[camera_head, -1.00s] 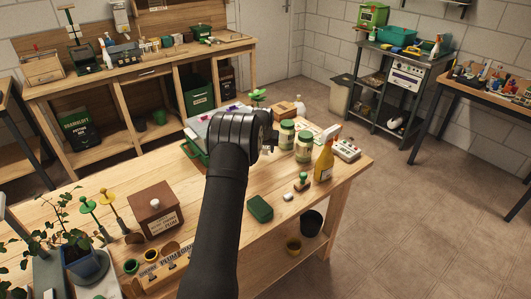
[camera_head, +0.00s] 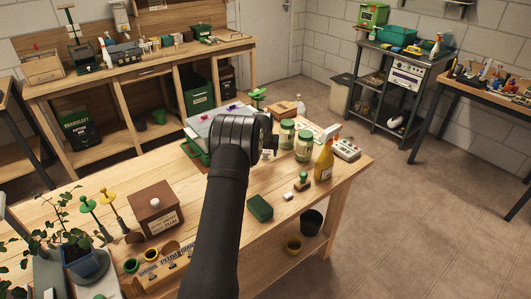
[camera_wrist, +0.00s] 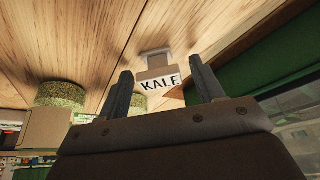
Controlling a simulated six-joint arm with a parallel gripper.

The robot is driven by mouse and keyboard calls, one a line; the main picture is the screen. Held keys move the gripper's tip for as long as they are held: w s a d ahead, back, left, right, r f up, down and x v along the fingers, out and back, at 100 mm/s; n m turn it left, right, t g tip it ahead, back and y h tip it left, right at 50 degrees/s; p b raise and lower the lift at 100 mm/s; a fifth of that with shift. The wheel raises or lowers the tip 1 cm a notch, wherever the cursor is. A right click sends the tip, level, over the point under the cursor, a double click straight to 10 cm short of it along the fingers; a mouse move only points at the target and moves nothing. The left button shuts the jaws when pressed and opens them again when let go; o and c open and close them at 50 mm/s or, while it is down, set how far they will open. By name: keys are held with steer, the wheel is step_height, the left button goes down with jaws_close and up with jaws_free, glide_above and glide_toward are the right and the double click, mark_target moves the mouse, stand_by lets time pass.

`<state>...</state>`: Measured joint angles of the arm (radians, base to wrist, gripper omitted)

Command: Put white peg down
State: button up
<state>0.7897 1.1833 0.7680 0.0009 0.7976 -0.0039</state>
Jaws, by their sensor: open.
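My gripper (camera_wrist: 162,88) is open, its two dark fingers apart. In the wrist view, a small pale piece with a white label reading KALE (camera_wrist: 160,82) shows between the fingertips, with a gap on each side. A greyish-white flat part (camera_wrist: 155,53) shows just beyond it, against the wooden tabletop. I take this to be the white peg, but its full shape is hidden. In the head view, a small whitish thing (camera_head: 266,155) shows on the table just below my gripper (camera_head: 269,145), mostly covered by my arm.
Two glass jars (camera_head: 287,134) (camera_head: 304,148) stand close right of my gripper. Bare tabletop (camera_head: 215,210) lies in front.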

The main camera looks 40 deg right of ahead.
steer(key=v, duration=1.2)
steer(key=shift+f, duration=0.15)
steer(key=x, duration=1.2)
steer(key=shift+f, duration=0.1)
step_height(320, 180, up, 2)
steer(key=shift+r, duration=0.35)
steer(key=shift+f, duration=0.1)
